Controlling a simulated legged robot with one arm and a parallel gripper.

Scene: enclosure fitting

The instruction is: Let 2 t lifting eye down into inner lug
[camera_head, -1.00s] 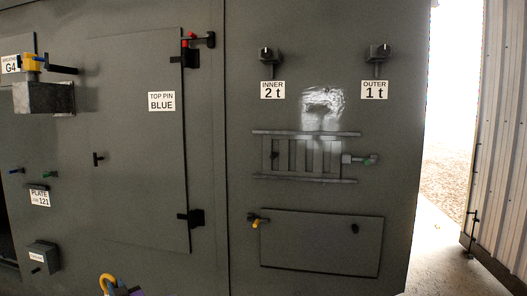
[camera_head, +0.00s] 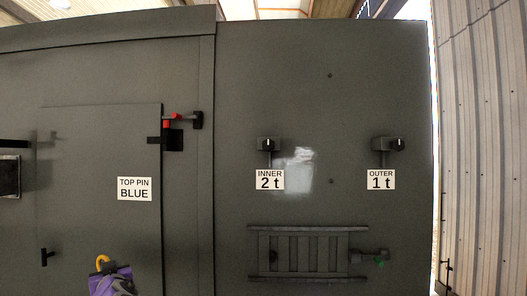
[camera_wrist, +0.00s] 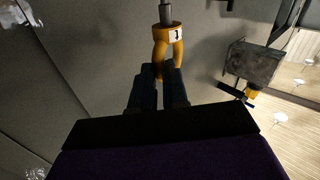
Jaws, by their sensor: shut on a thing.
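My gripper (camera_wrist: 158,88) is shut on a yellow-orange lifting eye (camera_wrist: 167,52), with a dark shank and a white tag. The tag's dark mark looks like a 1, but I cannot read it surely. In the head view the eye's yellow curve (camera_head: 102,262) shows above my gripper (camera_head: 118,280) at the lower left, before the door. The inner lug (camera_head: 268,145) is a dark bracket on the wall above the "INNER 2 t" sign (camera_head: 269,180). The eye is apart from it, lower and left. The outer lug (camera_head: 388,145) is above the "OUTER 1 t" sign (camera_head: 381,180).
A slatted rack (camera_head: 307,252) with a green-tipped fitting sits below the lugs. The door (camera_head: 90,235) has a red-tipped top pin (camera_head: 174,118) and a "TOP PIN BLUE" sign (camera_head: 134,189). A box (camera_wrist: 253,64) with a yellow-handled fitting shows in the wrist view.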

